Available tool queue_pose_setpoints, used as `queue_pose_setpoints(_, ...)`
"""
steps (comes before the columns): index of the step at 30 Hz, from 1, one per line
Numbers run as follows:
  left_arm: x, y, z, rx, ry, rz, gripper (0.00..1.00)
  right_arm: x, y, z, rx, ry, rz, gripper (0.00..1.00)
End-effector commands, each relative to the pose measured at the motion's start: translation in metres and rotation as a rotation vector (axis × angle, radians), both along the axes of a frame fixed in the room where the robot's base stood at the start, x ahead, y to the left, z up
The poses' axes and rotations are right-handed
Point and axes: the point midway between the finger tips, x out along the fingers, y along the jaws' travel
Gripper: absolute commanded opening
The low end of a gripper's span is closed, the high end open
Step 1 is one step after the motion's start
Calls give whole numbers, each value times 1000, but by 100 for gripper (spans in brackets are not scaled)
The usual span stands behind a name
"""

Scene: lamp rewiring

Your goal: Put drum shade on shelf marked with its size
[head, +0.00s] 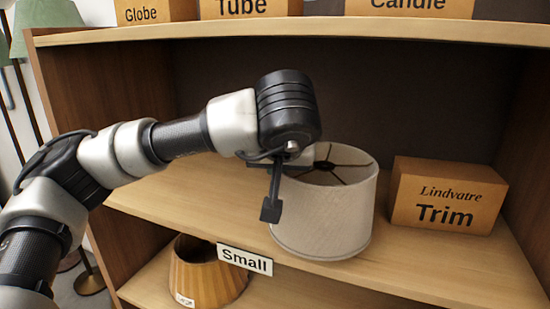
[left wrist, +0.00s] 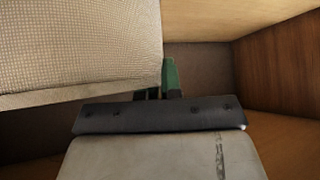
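The drum shade (head: 330,212) is pale, woven fabric with a dark wire frame in its open top. It is upright at the front of the middle shelf (head: 190,205); whether it rests there or hangs slightly above is unclear. A "Small" label (head: 245,259) is on that shelf's front edge. My left gripper (head: 271,200) is at the shade's left side, with one dark finger visible in front of it. In the left wrist view the shade (left wrist: 75,45) fills the upper left beside the gripper (left wrist: 160,92). The finger gap is not clear. My right gripper is not in view.
A "Lindvatre Trim" box (head: 445,196) stands right of the shade. A tan pleated shade (head: 205,275) is on the shelf below. Boxes marked Globe (head: 155,12), Tube (head: 245,8) and Candle (head: 408,6) stand on top. The middle shelf is bare left of the shade.

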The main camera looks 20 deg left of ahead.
Motion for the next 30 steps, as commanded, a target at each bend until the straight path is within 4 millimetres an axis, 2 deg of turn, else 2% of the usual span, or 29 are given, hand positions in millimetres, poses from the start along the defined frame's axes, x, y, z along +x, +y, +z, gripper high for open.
queue_pose_setpoints(1,13,7,5,-2,4,7,0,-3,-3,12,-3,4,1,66)
queue_pose_setpoints(9,80,38,6,-2,2,7,0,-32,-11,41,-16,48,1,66)
queue_pose_setpoints(15,116,54,3,0,2,2,0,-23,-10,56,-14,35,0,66)
queue_pose_setpoints(19,125,58,1,1,0,-1,0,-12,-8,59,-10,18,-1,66)
queue_pose_setpoints(23,133,63,2,0,0,1,0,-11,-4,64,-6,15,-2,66)
queue_pose_setpoints(30,133,63,-31,1,3,-2,0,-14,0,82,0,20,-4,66)
